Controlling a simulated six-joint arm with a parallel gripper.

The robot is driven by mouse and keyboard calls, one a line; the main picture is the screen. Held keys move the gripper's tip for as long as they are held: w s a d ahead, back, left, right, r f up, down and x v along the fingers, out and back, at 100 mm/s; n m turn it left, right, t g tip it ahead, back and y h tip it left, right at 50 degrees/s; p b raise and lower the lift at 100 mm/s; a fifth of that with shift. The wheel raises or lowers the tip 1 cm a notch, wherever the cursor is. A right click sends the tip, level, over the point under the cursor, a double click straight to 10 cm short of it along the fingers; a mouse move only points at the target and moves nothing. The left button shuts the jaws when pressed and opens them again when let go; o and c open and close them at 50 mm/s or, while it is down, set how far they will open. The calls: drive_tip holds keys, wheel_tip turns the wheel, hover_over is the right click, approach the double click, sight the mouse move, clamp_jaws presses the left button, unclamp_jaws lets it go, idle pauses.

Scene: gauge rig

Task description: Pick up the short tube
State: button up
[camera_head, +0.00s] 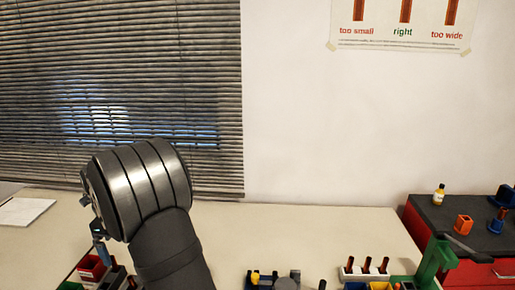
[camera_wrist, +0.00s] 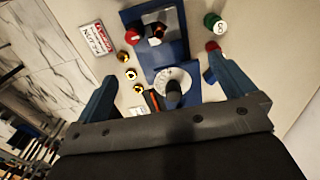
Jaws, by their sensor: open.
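My gripper (camera_wrist: 162,72) is open in the wrist view, its two blue fingers wide apart with nothing held between them. Below and between them is a blue fixture with a pale dial (camera_wrist: 176,79) and a dark round knob. Small round pieces in red, yellow and dark colours lie left of the fixture. A green round piece with a pale marked top (camera_wrist: 220,27) lies to its upper right, beside a red one (camera_wrist: 212,46). I cannot tell which piece is the short tube. In the head view my wrist hides part of the bench at lower left.
A red-lettered card (camera_wrist: 92,39) lies left of the fixture. In the head view, a white rack (camera_head: 364,273) holds dark-orange pins, a green bracket (camera_head: 437,262) stands at right, and a red bin (camera_head: 92,267) is at lower left. The bench's back middle is clear.

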idle(0.4)
drive_tip(key=c, duration=1.3)
drive_tip(key=f+n, duration=0.3)
drive_tip(key=n, duration=0.2)
drive_tip(key=f+n, duration=0.4)
drive_tip(key=n, duration=0.2)
drive_tip(key=f+n, duration=0.3)
drive_tip(key=n, duration=0.2)
drive_tip(key=shift+w+f+n, duration=0.15)
drive_tip(key=shift+w+n, duration=0.1)
drive_tip(key=shift+n, duration=0.05)
drive_tip(key=shift+s+f, duration=0.2)
drive_tip(key=shift+f, duration=1.1)
drive_tip(key=shift+s+f, duration=0.15)
drive_tip(key=shift+f, duration=1.15)
